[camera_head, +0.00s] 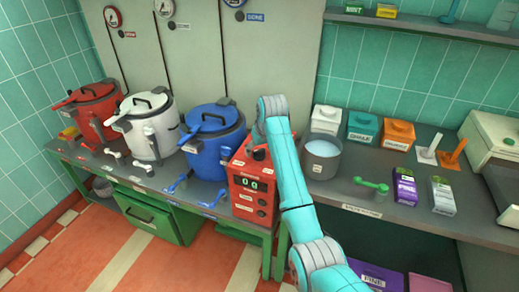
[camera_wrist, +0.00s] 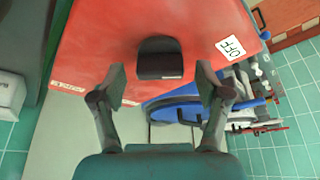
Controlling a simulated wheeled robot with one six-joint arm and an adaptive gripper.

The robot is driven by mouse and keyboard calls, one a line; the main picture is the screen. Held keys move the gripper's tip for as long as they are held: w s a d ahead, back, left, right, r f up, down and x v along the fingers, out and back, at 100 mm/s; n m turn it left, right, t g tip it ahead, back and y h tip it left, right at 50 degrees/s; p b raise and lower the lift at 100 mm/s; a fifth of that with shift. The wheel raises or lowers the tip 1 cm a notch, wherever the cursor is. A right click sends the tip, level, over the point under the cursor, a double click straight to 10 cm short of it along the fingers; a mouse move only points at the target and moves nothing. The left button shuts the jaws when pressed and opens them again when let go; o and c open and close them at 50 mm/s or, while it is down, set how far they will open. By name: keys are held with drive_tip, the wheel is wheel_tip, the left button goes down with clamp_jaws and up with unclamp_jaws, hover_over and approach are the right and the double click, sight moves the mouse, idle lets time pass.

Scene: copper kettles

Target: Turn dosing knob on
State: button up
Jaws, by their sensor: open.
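The red dosing box (camera_head: 250,188) stands at the right end of the left bench in the head view, with a small display on its front. Its black knob (camera_wrist: 160,56) sits on the red top face (camera_wrist: 108,40) in the wrist view, with a white "OFF" label (camera_wrist: 230,46) to its right. My gripper (camera_wrist: 162,82) is open, one finger on each side of the knob and a gap showing on both sides. The knob lies close to the fingertips; contact cannot be seen. My arm covers part of the box in the head view.
A blue kettle (camera_head: 212,150) stands left of the box, then a white kettle (camera_head: 150,133) and a red one (camera_head: 90,108). A grey pot (camera_head: 322,158) stands to the right near a green scoop (camera_head: 372,186). Blue levers (camera_head: 213,198) lie along the bench front.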

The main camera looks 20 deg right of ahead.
drive_tip(key=c, duration=1.2)
drive_tip(key=shift+o, duration=0.2)
drive_tip(key=shift+n, duration=0.3)
drive_tip(key=n, duration=0.1)
drive_tip(key=n+y, duration=0.1)
drive_tip(key=n, duration=0.1)
drive_tip(key=shift+d+n+g+y, duration=0.15)
drive_tip(key=shift+n+g+y, duration=0.15)
drive_tip(key=n+g+y, duration=0.1)
drive_tip(key=n, duration=0.3)
drive_tip(key=shift+w+n, duration=0.1)
drive_tip(key=shift+n, duration=0.2)
drive_tip(key=n+g, duration=0.1)
drive_tip(key=n, duration=0.1)
drive_tip(key=n+g+y, duration=0.1)
drive_tip(key=n, duration=0.2)
drive_tip(key=shift+w+r, duration=0.1)
drive_tip(key=shift+n+g, duration=0.7)
drive_tip(key=shift+n, duration=1.3)
